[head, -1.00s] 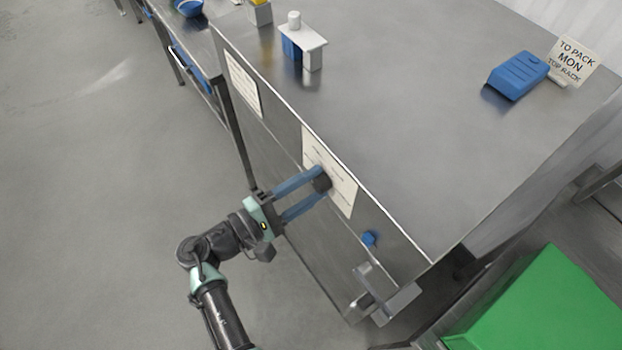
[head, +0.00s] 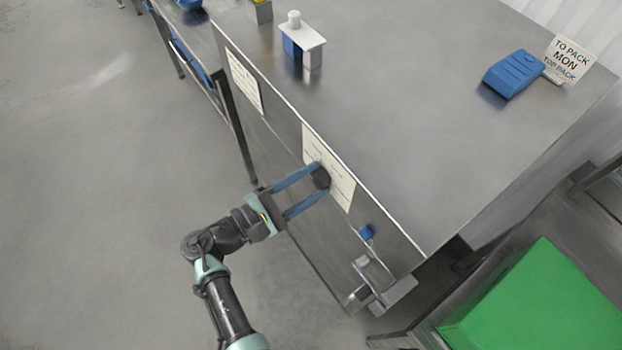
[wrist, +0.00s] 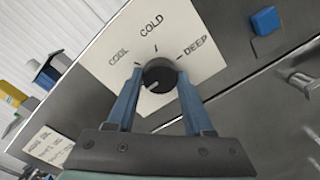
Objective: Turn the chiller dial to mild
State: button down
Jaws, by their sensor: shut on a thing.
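The black round chiller dial (wrist: 160,75) sits on a cream label plate (wrist: 190,30) on the steel front panel. In the wrist view the plate reads COOL, COLD and DEEP, with tick marks around the dial. A pale mark on the dial's face points to the lower left. My gripper (wrist: 159,82) is shut on the dial, one blue finger on each side; the fingers hide the lower part of the plate. In the head view my gripper (head: 316,183) reaches from the left to the dial (head: 321,178), and the plate (head: 341,186) is partly covered.
A blue knob (head: 367,232) and a metal handle bracket (head: 385,288) are on the panel right of the dial. Another notice (head: 244,82) is to the left. A blue block (head: 514,73) and a small white-topped stand (head: 303,40) are on the steel top. A green box (head: 540,300) stands lower right.

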jog(key=shift+c, duration=1.4)
grip_release()
jog(key=b+v, duration=0.4)
jog(key=v, duration=0.9)
jog(key=shift+b, duration=0.35)
jog(key=shift+w, duration=0.1)
